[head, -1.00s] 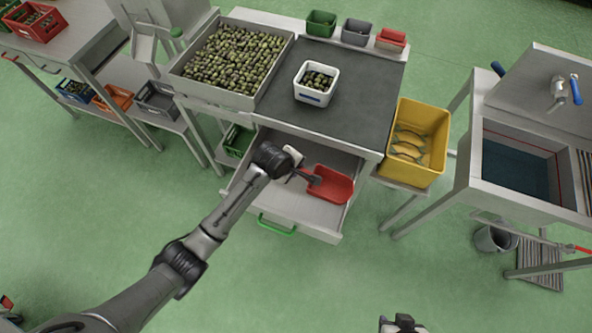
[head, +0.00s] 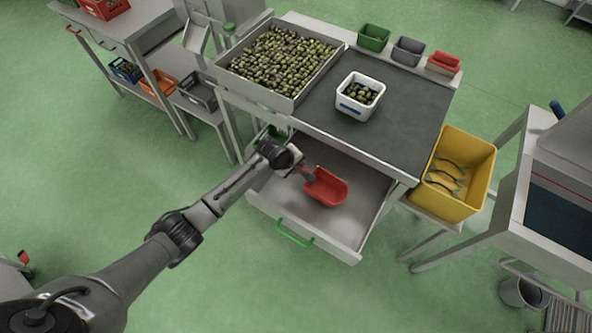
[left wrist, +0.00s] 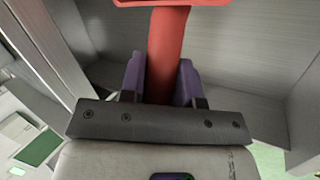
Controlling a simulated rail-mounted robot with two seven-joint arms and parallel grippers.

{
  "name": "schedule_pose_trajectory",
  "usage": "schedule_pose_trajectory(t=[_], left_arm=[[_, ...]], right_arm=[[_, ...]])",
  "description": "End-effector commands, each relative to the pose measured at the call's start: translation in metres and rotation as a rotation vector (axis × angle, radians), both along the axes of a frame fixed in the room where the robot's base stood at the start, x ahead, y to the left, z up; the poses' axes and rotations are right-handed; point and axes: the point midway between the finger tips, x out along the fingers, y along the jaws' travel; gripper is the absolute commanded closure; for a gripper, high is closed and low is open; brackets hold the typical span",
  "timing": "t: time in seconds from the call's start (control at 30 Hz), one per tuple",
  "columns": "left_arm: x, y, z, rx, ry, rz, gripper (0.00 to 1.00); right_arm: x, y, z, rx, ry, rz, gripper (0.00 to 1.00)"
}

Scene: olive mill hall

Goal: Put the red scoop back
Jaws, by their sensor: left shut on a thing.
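The red scoop (head: 327,187) is over the open drawer (head: 318,217) under the dark-topped table, its bowl towards the right and its handle towards my left gripper (head: 307,173). In the left wrist view the red handle (left wrist: 168,55) runs between the two purple fingers of my left gripper (left wrist: 161,78), which are shut on it. The scoop is inside the drawer's outline; whether it touches the drawer floor I cannot tell. The drawer has a green handle (head: 294,234) and looks otherwise empty. My right gripper is not in view.
The table top (head: 405,112) carries a tray of olives (head: 279,58) and a white tub (head: 359,97). Small green, grey and red bins (head: 443,64) stand at its back edge. A yellow crate (head: 458,174) stands right of the drawer. The green floor in front is clear.

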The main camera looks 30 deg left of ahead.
Motion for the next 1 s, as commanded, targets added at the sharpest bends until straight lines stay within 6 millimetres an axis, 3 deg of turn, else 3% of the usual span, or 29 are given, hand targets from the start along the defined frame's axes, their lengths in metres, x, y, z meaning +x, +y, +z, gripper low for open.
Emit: schedule_pose_trajectory(t=[0.23, 0.67, 0.7, 0.93, 1.0], left_arm=[[0.0, 0.0, -0.032, 0.002, -0.001, 0.001, 1.0], [0.0, 0.0, -0.037, 0.0, -0.001, 0.001, 1.0], [0.0, 0.0, -0.037, 0.001, 0.0, 0.0, 0.68], [0.0, 0.0, -0.037, 0.001, 0.0, 0.0, 0.46], [0.0, 0.0, -0.037, 0.001, 0.0, 0.0, 0.44]], right_arm=[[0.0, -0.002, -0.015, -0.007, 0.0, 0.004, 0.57], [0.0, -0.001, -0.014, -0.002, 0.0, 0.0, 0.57], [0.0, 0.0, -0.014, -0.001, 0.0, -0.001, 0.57], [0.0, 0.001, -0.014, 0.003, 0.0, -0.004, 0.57], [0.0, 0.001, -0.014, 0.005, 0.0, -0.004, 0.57]])
